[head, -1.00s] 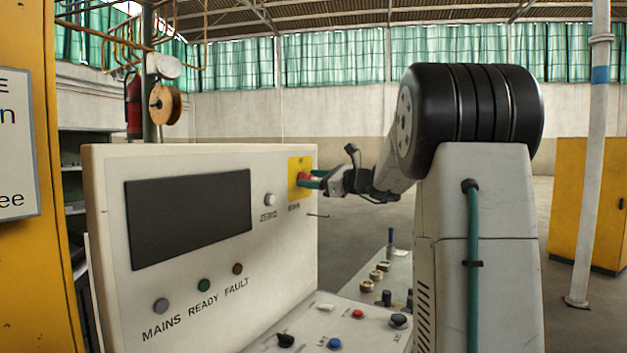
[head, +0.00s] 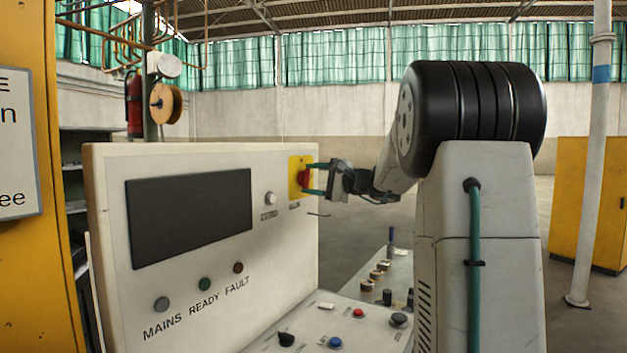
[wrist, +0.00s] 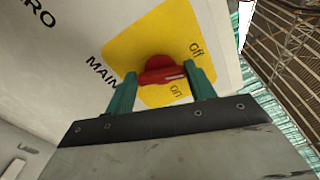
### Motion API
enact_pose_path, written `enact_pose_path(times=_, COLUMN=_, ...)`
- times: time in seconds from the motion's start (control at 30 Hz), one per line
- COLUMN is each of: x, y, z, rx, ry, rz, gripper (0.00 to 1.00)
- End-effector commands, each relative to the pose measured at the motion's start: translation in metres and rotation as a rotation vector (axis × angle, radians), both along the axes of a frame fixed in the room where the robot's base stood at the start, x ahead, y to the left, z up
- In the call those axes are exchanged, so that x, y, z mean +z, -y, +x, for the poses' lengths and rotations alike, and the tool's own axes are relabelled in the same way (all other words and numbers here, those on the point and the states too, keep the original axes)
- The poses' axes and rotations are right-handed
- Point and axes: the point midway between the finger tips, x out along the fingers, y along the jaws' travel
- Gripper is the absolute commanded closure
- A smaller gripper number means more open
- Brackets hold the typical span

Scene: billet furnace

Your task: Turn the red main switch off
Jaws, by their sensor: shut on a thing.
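The red main switch (head: 304,180) sits on a yellow plate (head: 294,190) at the upper right of the console's upright panel. In the wrist view the red knob (wrist: 162,72) lies between the green fingers, on the yellow plate (wrist: 142,46) marked "Off" and "On". My gripper (head: 312,178) reaches in from the right, one finger above the other in the head view. It is shut on the red knob, which also shows between the fingers in the wrist view (wrist: 163,85). The knob's far side and pointer are partly hidden.
The white console panel (head: 215,265) carries a dark screen (head: 190,217), a ZERO button (head: 270,198) and several lamps. Its sloping desk has a blue button (head: 335,342), a red button (head: 358,313) and black knobs. A yellow cabinet (head: 590,205) stands at the far right.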

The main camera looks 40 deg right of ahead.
Motion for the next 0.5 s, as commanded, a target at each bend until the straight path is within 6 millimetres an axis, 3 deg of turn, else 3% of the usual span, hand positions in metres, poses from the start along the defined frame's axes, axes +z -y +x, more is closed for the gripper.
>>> enact_pose_path(times=0.5, x=-0.0021, y=0.0006, z=-0.0002, rx=-0.002, ry=0.087, rz=-0.273, gripper=0.68)
